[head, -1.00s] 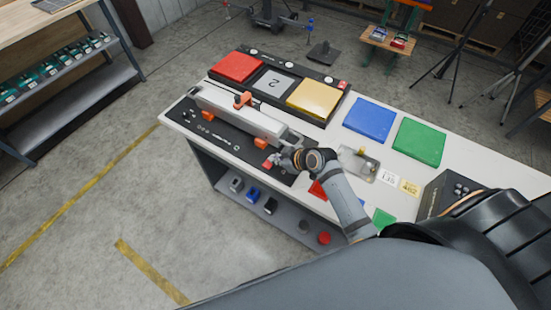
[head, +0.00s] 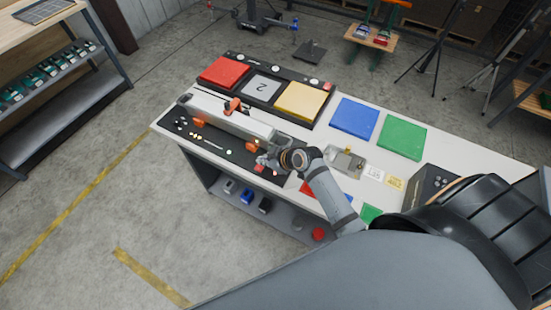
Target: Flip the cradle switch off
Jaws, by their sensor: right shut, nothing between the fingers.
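The cradle (head: 218,143) is a long black panel on the near side of the white worktable, with orange clamps around a pale grey bar (head: 232,118). Small pale and yellowish dots show along the panel. A small red part (head: 259,168), perhaps the switch, sits at the panel's right end; its position, on or off, is too small to tell. My right gripper (head: 263,160) is shut and empty, right at this red part and partly covering that end. I cannot tell whether it touches. My left gripper is not in view.
Behind the cradle lies a black tray with red (head: 224,72), grey (head: 262,89) and yellow (head: 300,101) pads. Blue (head: 354,118) and green (head: 401,137) pads lie to the right. A metal fixture (head: 347,162) stands close to my right forearm. A shelf below holds small coloured items.

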